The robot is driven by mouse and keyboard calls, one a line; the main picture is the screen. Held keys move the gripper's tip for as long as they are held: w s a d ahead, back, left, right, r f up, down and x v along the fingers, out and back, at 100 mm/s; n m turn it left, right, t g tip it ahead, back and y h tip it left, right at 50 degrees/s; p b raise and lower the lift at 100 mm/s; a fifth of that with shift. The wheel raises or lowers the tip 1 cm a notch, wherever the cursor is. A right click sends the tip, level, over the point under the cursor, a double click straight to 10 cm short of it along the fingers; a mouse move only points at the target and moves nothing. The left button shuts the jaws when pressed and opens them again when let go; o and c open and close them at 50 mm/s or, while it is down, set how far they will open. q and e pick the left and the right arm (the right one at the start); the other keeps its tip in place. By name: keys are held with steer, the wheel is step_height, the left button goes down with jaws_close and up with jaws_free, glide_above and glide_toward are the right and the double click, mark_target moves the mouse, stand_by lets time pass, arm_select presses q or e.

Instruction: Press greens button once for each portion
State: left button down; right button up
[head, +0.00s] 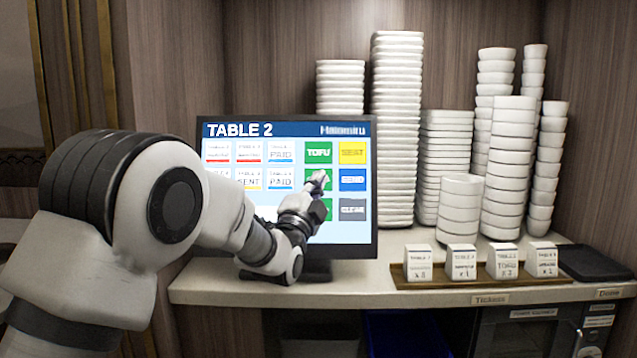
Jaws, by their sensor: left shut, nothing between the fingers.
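The touch screen (285,225) stands on the counter under the heading "TABLE 2". Its right part has a green TOFU button (318,152), a yellow button (352,152), a blue button (352,180) and a grey button (352,209). Two more green patches, middle and lower, are partly hidden by my left gripper (318,180), so I cannot read which one says greens. My left gripper is shut and empty, its tips over the middle green button. I cannot tell whether they touch the screen. My right gripper is out of view.
Several white ticket blocks (461,263) stand on a brown tray (480,282) to the right; their print is mostly too small to read. Tall stacks of white dishes (397,130) and bowls (508,150) fill the back. A black pad (595,264) lies at the far right.

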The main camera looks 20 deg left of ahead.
arm_select(q)
steer(key=shift+w+a+f, duration=0.1)
steer(key=shift+w, duration=0.25)
stand_by(0.8)
steer(key=shift+s, duration=0.1)
steer(key=shift+s+d+r+b, duration=0.2)
steer(key=shift+s+r+b, duration=0.1)
steer(key=shift+s+b, duration=0.4)
steer(key=s, duration=0.1)
steer(key=s+d+r+b, duration=0.1)
steer(key=s, duration=0.2)
steer(key=shift+s+d+r+b, duration=0.2)
steer(key=shift+s+b, duration=0.1)
steer(key=shift+b, duration=0.05)
